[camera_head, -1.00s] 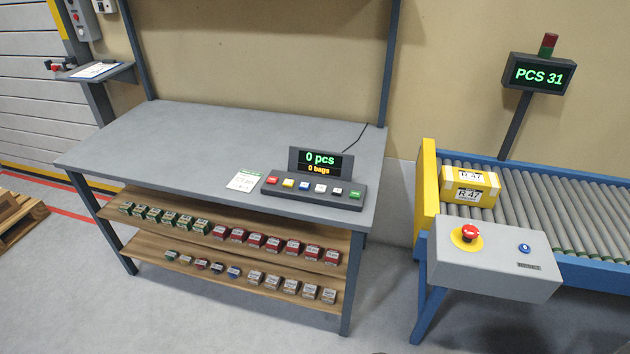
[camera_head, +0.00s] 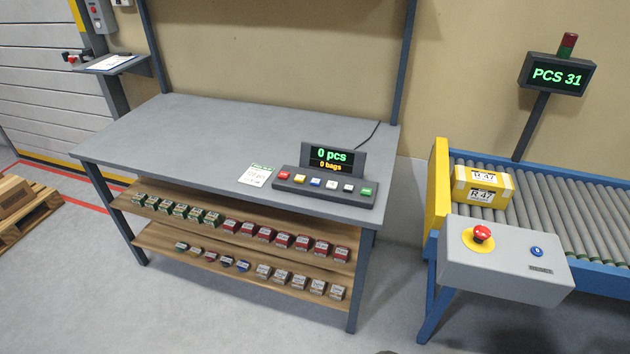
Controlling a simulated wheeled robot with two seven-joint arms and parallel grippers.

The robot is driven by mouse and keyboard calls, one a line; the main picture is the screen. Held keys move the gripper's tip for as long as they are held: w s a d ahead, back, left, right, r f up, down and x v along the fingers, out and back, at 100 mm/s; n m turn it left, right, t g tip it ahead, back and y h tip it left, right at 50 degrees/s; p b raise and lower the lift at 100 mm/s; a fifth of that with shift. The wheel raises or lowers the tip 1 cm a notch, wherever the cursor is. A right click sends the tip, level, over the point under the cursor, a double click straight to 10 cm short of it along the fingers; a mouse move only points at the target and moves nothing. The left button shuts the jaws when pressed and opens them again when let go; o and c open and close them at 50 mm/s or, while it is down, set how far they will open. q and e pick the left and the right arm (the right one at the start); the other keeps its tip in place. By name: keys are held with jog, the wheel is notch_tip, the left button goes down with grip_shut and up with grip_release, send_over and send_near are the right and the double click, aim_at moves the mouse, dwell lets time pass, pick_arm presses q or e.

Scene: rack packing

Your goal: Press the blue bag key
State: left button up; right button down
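The row runs red, yellow, blue, white, a greyish key and green, from left to right. Behind the keys a display (camera_head: 334,160) reads "0 pcs" and "0 bags". Neither of my grippers is in view, and nothing touches the keys.
A printed card (camera_head: 258,175) lies left of the panel on the workbench (camera_head: 200,135). Shelves below hold several small boxes. At right, a roller conveyor carries a yellow carton (camera_head: 482,186); its control box (camera_head: 505,262) has a red stop button.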

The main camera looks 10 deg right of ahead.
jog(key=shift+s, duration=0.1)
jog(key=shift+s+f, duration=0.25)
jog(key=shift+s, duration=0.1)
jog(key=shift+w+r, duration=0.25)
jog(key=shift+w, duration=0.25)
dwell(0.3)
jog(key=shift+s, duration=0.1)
